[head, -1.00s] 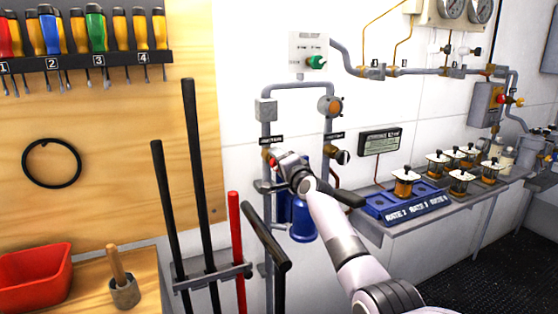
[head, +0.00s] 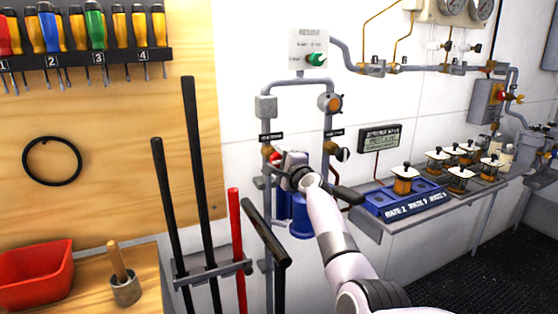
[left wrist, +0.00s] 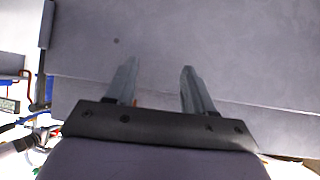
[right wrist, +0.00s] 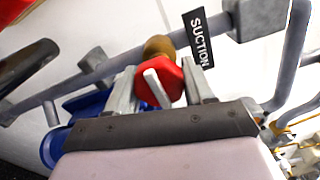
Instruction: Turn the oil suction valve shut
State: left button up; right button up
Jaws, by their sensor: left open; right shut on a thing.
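The oil suction valve has a red knob with a pale bar across its face (right wrist: 172,82), on a brass fitting next to a black label reading SUCTION (right wrist: 198,40) in the right wrist view. My right gripper (right wrist: 162,88) is shut on the red knob, one finger on each side. In the head view the red knob (head: 275,156) shows at the left pipe, partly hidden by my right gripper (head: 280,161). My left gripper (left wrist: 158,80) is open and empty in the left wrist view, in front of a plain grey surface. It is not in the head view.
A second valve with a black and white knob (head: 343,154) sits on the right pipe. Blue canisters (head: 303,220) hang below. Black bars and a red bar (head: 236,240) stand in a rack left of my right arm. A bench with sample jars (head: 404,182) lies to the right.

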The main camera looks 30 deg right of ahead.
dwell(0.3)
jog(key=o, duration=1)
jog(key=shift+s, duration=0.15)
jog(key=s, duration=0.7)
jog(key=shift+a, duration=0.15)
